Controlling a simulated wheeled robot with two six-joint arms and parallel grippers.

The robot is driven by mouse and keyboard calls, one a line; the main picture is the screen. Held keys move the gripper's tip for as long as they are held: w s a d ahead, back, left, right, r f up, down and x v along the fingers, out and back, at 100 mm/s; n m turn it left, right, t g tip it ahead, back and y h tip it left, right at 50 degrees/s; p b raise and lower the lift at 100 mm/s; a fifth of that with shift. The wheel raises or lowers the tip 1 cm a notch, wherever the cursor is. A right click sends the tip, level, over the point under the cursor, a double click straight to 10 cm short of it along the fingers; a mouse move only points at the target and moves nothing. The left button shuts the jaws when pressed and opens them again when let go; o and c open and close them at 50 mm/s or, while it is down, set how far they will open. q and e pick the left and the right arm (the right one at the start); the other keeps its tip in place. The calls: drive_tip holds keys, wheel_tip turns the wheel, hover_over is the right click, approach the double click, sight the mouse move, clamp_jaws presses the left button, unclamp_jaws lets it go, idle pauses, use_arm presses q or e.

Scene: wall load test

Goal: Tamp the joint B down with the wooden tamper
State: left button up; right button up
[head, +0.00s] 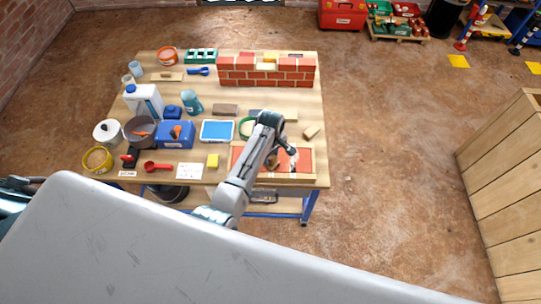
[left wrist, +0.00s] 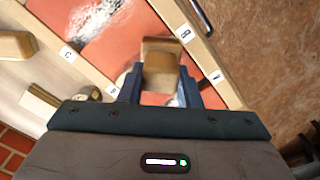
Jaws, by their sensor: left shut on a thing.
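My left gripper (head: 281,154) is over the red tiled panel (head: 305,161) at the front right of the workbench. In the left wrist view its two dark blue fingers (left wrist: 160,88) are shut on the wooden tamper (left wrist: 161,66), a pale block with a darker brown end. The tamper is over the red tiles (left wrist: 128,45), near the label B (left wrist: 186,34) on the wooden frame. Label C (left wrist: 68,54) is on the opposite edge. The joint under the tamper is mostly hidden, and I cannot tell whether the tamper touches it. My right gripper is not in view.
A red brick wall (head: 265,73) stands at the back of the workbench (head: 195,97). A blue-topped tray (head: 217,131), a blue box (head: 175,135), a white jug (head: 144,101) and a yellow sponge (head: 213,160) are left of the arm. A wooden crate (head: 505,190) stands far right. Floor between is clear.

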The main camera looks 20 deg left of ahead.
use_arm(q)
drive_tip(key=shift+s+f+p, duration=0.1)
drive_tip(key=shift+p, duration=0.2)
idle(0.9)
drive_tip(key=shift+r+p, duration=0.95)
drive_tip(key=shift+p, duration=0.1)
wheel_tip(320, 180, up, 5)
drive_tip(key=p, duration=0.5)
drive_tip(key=shift+r+p, duration=0.2)
drive_tip(key=shift+p, duration=0.2)
drive_tip(key=shift+f, duration=0.1)
